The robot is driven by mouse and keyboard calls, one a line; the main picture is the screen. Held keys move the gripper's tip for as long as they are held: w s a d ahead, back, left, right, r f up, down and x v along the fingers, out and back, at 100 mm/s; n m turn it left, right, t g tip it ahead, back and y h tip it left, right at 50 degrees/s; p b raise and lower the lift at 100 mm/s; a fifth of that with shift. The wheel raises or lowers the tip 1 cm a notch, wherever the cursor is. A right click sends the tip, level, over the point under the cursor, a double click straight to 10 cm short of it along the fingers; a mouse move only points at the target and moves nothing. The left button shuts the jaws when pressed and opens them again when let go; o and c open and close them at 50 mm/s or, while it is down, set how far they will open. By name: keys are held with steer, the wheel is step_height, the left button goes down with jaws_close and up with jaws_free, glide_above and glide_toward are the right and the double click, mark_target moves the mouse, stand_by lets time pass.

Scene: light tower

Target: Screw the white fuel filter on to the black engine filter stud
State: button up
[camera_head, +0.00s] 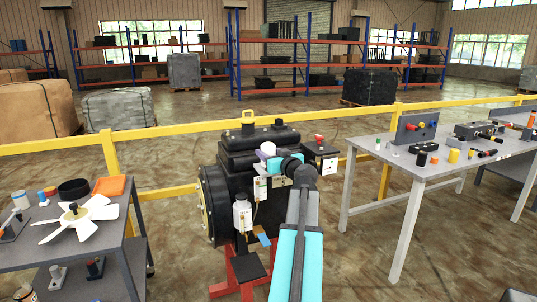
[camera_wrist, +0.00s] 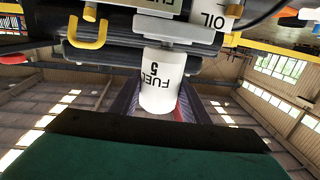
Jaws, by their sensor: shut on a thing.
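The white fuel filter (camera_wrist: 158,88), a cylinder lettered "FUEL 5", shows upside down in the middle of the wrist view. My gripper (camera_wrist: 160,100) is shut on it, with a dark finger along each side.
A white "OIL" label (camera_wrist: 214,14) is beside the fuel label. A white canister (camera_head: 242,214) is at the engine's front. A grey table with a fan (camera_head: 78,218) stands left, another table (camera_head: 395,157) right. A yellow rail (camera_head: 180,133) runs behind.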

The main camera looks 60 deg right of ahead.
steer(key=o, duration=1.5)
steer(key=shift+f, duration=0.1)
steer(key=shift+c, duration=0.2)
steer(key=b+v, duration=0.2)
steer(key=v, duration=1.1)
steer(key=shift+s+a+b, duration=0.2)
steer(key=shift+s+b, duration=0.15)
steer(key=shift+b, duration=0.05)
steer(key=shift+w, duration=0.1)
steer(key=shift+c, duration=0.3)
